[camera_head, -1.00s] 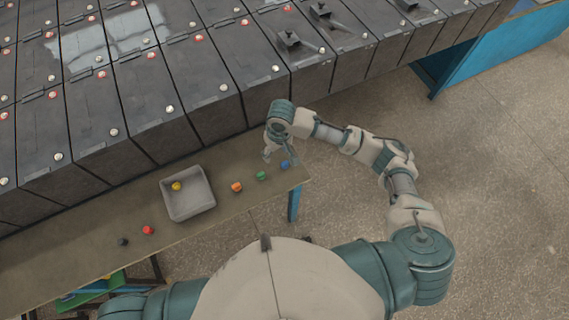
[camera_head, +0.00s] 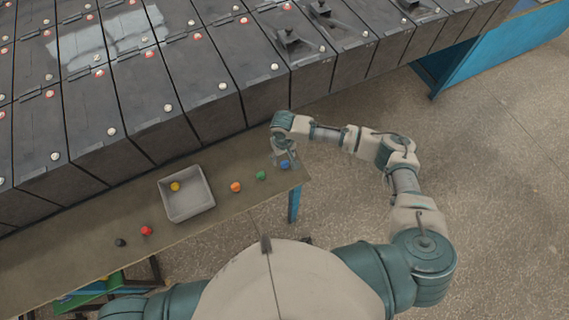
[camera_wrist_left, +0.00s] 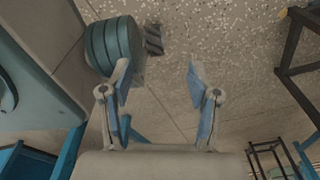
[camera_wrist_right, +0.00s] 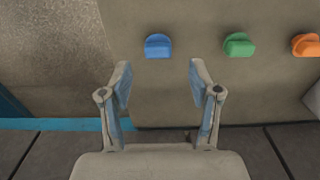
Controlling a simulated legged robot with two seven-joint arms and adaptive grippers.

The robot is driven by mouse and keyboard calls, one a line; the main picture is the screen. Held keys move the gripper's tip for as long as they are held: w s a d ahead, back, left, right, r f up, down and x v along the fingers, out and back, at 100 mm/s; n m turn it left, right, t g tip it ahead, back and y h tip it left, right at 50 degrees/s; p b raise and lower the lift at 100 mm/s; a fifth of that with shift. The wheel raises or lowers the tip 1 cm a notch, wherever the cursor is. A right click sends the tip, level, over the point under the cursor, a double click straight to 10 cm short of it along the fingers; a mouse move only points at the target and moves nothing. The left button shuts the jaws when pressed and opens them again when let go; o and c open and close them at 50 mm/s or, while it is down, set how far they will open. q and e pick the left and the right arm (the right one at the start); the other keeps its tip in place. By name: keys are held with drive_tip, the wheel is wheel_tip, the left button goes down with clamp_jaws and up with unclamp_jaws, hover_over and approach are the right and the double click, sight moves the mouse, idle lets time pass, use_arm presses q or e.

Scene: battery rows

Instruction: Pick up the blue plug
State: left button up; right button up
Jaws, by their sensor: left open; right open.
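The blue plug (camera_head: 284,164) stands on the table near its right end. In the right wrist view the blue plug (camera_wrist_right: 158,46) lies ahead of the fingertips, a little left of the middle of the gap. My right gripper (camera_wrist_right: 160,78) is open and empty. In the head view the right gripper (camera_head: 280,160) is just above and beside the blue plug, and partly blends with the table.
A green plug (camera_head: 261,175), an orange plug (camera_head: 236,187), a red plug (camera_head: 146,231) and a black plug (camera_head: 121,243) stand on the table (camera_head: 232,211). A grey bin (camera_head: 190,212) holds a yellow plug (camera_head: 175,187). Battery rows (camera_head: 215,115) rise behind the table.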

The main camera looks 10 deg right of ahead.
wheel_tip(320, 180, down, 5)
drive_tip(key=shift+w+d+r+b, duration=0.1)
drive_tip(key=shift+w+b, duration=0.05)
drive_tip(key=shift+b, duration=0.15)
use_arm(q)
drive_tip(key=shift+w+d+r, duration=0.15)
drive_tip(key=shift+w, duration=0.35)
drive_tip(key=shift+w+d+r, duration=0.1)
drive_tip(key=shift+w+r, duration=0.05)
drive_tip(key=shift+w, duration=0.3)
use_arm(e)
drive_tip(key=c, duration=0.9)
use_arm(q)
drive_tip(key=shift+s, duration=0.15)
use_arm(e)
drive_tip(key=shift+o, duration=0.2)
drive_tip(key=shift+r, duration=0.1)
